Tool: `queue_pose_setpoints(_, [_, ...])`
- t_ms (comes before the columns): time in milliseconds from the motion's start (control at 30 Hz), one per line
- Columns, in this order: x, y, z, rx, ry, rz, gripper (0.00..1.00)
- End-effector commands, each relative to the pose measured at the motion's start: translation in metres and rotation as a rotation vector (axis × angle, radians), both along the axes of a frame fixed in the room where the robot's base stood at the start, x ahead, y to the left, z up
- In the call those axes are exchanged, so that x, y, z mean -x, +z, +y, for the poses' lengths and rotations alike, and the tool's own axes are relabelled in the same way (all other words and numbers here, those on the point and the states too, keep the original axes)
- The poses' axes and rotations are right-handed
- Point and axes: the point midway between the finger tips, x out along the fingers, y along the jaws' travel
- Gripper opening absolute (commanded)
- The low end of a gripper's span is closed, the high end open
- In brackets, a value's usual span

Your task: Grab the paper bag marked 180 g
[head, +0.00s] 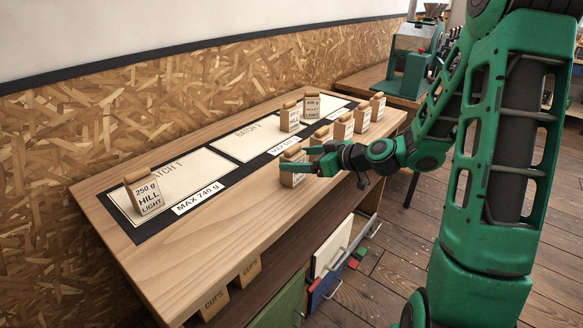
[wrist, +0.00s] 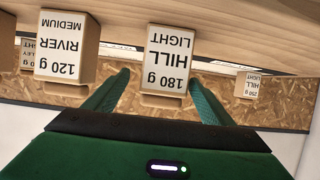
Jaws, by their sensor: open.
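The paper bag marked 180 g HILL LIGHT (wrist: 167,58) shows upside down in the middle of the wrist view. In the head view the same bag (head: 292,178) stands near the front edge of the wooden counter, its label partly hidden by a finger. My gripper (head: 303,160) is open at this bag. In the wrist view my gripper (wrist: 158,84) has one green finger on each side of the bag, with visible gaps. I cannot tell how deep the bag sits between them.
A 120 g RIVER MEDIUM bag (wrist: 68,50) stands close beside the 180 g one. More bags (head: 344,126) line the counter's right front. A 250 g HILL LIGHT bag (head: 147,196) stands on the BATCH 1 card (head: 190,170).

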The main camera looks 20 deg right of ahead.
Motion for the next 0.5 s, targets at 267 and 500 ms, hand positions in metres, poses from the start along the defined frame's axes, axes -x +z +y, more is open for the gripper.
queue_pose_setpoints(267, [-0.013, -0.007, 0.010, -0.001, 0.001, 0.001, 0.77])
queue_pose_setpoints(500, [-0.030, -0.021, 0.027, 0.000, 0.003, 0.001, 0.77])
